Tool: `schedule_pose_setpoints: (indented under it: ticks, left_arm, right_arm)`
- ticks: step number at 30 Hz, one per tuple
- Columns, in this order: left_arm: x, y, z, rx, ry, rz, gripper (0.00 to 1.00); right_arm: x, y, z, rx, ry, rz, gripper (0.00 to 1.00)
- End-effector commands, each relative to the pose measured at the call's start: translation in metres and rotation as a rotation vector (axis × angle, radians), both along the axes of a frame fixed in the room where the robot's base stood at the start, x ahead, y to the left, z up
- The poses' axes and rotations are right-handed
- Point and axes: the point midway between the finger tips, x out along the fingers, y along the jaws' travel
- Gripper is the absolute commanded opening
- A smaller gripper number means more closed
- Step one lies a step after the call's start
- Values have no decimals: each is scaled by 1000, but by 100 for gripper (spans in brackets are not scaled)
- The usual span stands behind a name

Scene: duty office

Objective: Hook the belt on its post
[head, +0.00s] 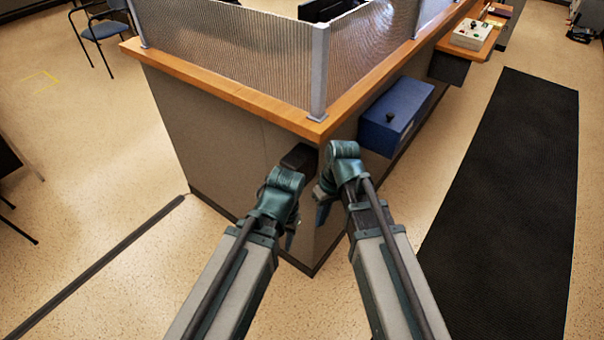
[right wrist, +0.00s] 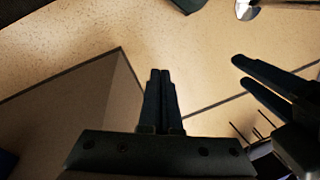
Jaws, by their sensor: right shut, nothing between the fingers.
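I cannot make out a belt or its post in either view. My right gripper (head: 322,208) hangs down in front of the counter's near corner in the head view. In the right wrist view its two dark fingers (right wrist: 160,76) are together with nothing between them. My left gripper (head: 290,236) hangs just left of it, also close to the corner. In the right wrist view the left gripper's fingers (right wrist: 240,72) come in from the right, with a gap between them and nothing in it. A small dark block (head: 298,157) shows at the counter corner, partly hidden by my left wrist.
The counter (head: 225,150) with a wooden top and mesh screen (head: 245,55) stands ahead. A blue box (head: 397,115) is on its right side. A black mat (head: 505,220) lies at right. A dark strip (head: 100,264) crosses the floor at left. A blue chair (head: 103,30) stands far left.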

Motion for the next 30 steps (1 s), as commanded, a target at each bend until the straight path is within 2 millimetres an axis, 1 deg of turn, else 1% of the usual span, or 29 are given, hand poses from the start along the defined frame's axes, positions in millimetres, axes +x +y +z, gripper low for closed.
schedule_pose_setpoints:
  ticks: [1, 3, 6, 9, 12, 14, 19, 23, 30]
  left_arm:
    - [0, 0, 19, 0, 0, 0, 42]
    - [0, 0, 29, 0, 0, 0, 42]
    - [0, 0, 40, 0, 0, 0, 42]
    - [0, 0, 47, 0, 0, 0, 42]
    - [0, 0, 49, 0, 0, 0, 42]
    - [0, 0, 49, 0, 0, 0, 42]
    - [0, 0, 42, 0, 0, 0, 42]
    - [0, 0, 27, 0, 0, 0, 42]
    - [0, 0, -9, 0, 0, 0, 42]
  right_arm:
    - [38, -5, 23, 84, -4, 33, 0]
    - [69, -11, 40, 203, -28, 101, 0]
    - [106, -23, 63, 343, -85, 183, 0]
    - [129, -34, 79, 437, -140, 238, 0]
    - [139, -40, 87, 486, -176, 270, 0]
    - [141, -41, 88, 496, -185, 277, 0]
    - [139, -38, 82, 499, -187, 281, 0]
    - [138, -29, 67, 497, -186, 281, 0]
    - [136, -4, 31, 497, -185, 281, 0]
